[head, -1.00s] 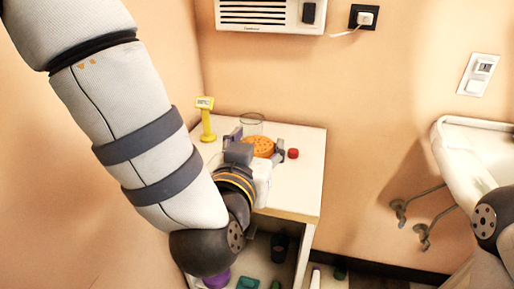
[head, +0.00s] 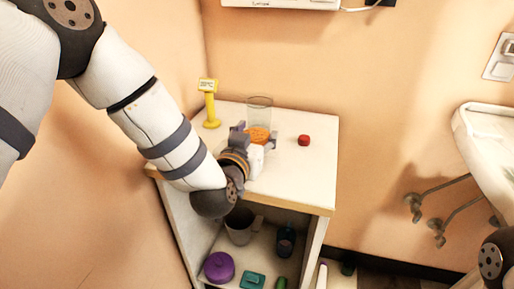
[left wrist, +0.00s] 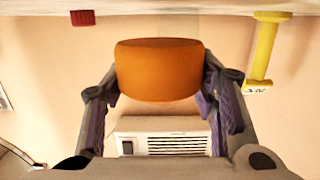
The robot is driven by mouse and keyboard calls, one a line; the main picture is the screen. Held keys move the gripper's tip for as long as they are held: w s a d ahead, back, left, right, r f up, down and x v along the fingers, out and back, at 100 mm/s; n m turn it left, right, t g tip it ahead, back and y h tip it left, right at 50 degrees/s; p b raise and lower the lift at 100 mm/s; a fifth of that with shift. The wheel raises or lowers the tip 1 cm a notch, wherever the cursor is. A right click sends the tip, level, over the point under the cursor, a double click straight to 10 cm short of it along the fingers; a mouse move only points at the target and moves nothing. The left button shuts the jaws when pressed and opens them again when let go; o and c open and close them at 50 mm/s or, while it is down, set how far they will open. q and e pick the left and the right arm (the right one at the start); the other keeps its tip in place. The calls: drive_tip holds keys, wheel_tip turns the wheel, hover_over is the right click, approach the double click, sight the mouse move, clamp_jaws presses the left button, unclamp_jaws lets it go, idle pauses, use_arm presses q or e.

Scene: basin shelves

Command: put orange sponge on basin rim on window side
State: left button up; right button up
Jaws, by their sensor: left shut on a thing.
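The orange sponge (head: 259,135) is between the fingers of my left gripper (head: 254,139), over the white cabinet top in the head view. In the left wrist view the sponge (left wrist: 159,72) spans the gap between both fingertips, so the gripper is shut on it. I cannot tell whether the sponge touches the cabinet top. The white basin (head: 487,130) is at the right edge of the head view, partly cut off. My right gripper is out of view; only part of my right arm shows at the lower right.
On the cabinet top (head: 305,175) stand a clear glass (head: 259,110) behind the sponge, a yellow stand (head: 210,104) and a red cap-like object (head: 304,140). The shelf below holds a grey mug (head: 240,226), a purple container (head: 219,267) and a dark bottle (head: 286,240). Pipes show under the basin.

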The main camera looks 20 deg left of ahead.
use_arm(q)
wheel_tip(320, 180, down, 3)
drive_tip(key=shift+d+r, duration=0.1)
drive_tip(key=shift+r, duration=0.05)
drive_tip(key=shift+s, duration=0.1)
drive_tip(key=o, duration=0.9)
